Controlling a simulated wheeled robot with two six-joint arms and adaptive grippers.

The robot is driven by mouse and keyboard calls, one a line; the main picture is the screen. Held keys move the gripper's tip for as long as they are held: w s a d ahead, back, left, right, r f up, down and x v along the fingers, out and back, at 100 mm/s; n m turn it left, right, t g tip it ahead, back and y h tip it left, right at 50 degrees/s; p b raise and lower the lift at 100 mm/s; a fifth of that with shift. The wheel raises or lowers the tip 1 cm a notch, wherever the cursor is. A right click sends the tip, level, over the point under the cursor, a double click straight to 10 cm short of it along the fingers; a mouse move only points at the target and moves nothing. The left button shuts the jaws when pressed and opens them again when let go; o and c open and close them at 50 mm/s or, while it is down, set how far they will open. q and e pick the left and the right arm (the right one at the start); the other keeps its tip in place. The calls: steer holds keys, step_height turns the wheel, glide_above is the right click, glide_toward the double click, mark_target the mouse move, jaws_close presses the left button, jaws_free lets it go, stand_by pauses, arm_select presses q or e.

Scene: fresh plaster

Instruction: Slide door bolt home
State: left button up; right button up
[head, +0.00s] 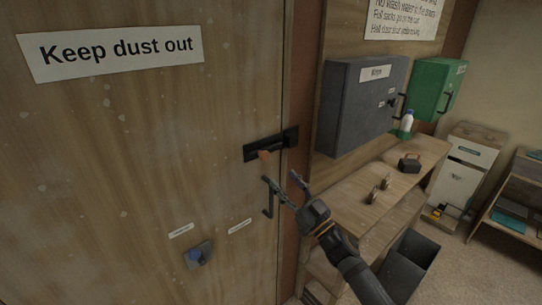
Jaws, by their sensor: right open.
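The wooden door (130,160) fills the left half of the head view. A dark pull handle (268,200) is below the bolt. My right gripper (280,181) is open and empty, just below and right of the knob, apart from it, with one finger appearing in front of the handle. My left gripper is not in view.
A blue knob on a plate (198,255) sits low on the door. Right of the door are a grey wall cabinet (362,105), a green box (436,88), a wooden bench (345,194) with small items, and a dark bin (408,265). Floor shows at the right.

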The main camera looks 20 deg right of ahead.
mark_target(267, 157)
steer(key=p+x, duration=0.2)
steer(key=x, duration=0.1)
steer(key=p+x, duration=0.1)
steer(key=x, duration=0.1)
steer(key=shift+w+d+r, duration=0.2)
steer(key=shift+d+r, duration=0.05)
steer(key=shift+r, duration=0.1)
steer(key=x, duration=0.2)
steer(key=p+x, duration=0.1)
steer(key=x, duration=0.1)
steer(key=shift+w+a+f, duration=0.2)
steer(key=shift+f, duration=0.15)
steer(key=shift+d, duration=0.1)
jaws_close()
